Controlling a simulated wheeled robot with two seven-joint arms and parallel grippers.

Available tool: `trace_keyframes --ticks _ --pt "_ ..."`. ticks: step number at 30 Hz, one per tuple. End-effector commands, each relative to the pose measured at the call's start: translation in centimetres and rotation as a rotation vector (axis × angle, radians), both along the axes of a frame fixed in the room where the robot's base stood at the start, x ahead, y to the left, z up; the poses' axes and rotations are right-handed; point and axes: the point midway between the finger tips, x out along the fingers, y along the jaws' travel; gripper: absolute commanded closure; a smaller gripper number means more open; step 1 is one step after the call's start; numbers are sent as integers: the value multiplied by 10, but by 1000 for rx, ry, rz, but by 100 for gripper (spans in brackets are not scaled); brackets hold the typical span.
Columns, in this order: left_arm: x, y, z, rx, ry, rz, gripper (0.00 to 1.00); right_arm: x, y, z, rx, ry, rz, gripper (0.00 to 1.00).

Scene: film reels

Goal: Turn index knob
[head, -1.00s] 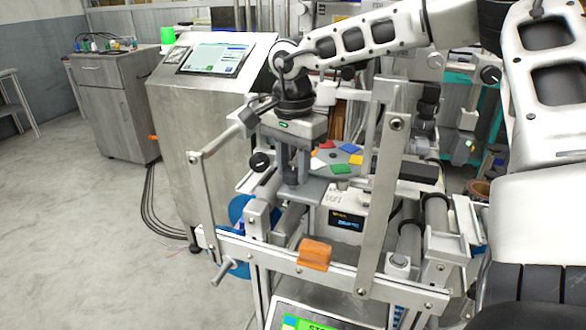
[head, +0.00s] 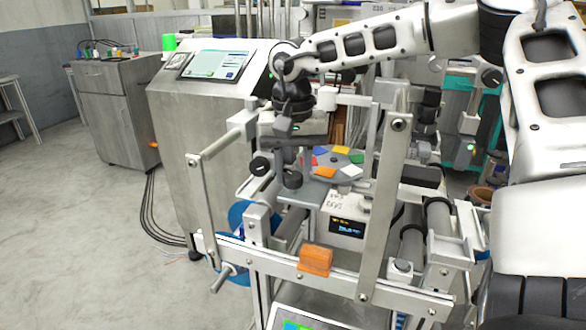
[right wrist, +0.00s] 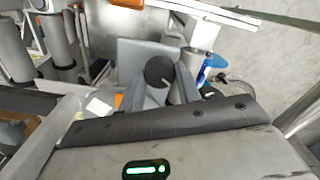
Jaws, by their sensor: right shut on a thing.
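The index knob, a small dark round knob, shows between my right fingers in the right wrist view (right wrist: 159,71). In the head view, a dark knob (head: 293,180) sits under my right gripper (head: 291,165), at the front left of the grey index disc (head: 337,161). The disc carries coloured patches: blue, yellow, green, white and orange. My right gripper points down and is shut on the knob; its fingers stand on either side of it in the right wrist view (right wrist: 166,88). My left gripper is not in view.
A metal frame with an orange handle (head: 316,260) crosses in front of the disc, and its upright bar (head: 385,200) stands to the right. Another black knob (head: 260,166) is close on the left. A cabinet with a screen (head: 216,65) stands behind left.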

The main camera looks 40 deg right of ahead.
Motion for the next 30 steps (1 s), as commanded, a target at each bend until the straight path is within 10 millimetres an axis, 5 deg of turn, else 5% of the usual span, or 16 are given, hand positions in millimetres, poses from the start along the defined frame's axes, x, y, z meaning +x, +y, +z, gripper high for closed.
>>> trace_keyframes --ticks 18,19,21,30 --pt "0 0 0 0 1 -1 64 1 -1 1 -2 -5 41 89" --pt "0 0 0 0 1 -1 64 1 -1 1 -2 -5 40 61" --pt "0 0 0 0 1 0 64 1 0 1 -2 -4 40 44" --pt "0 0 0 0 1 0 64 1 0 2 0 -2 40 44"
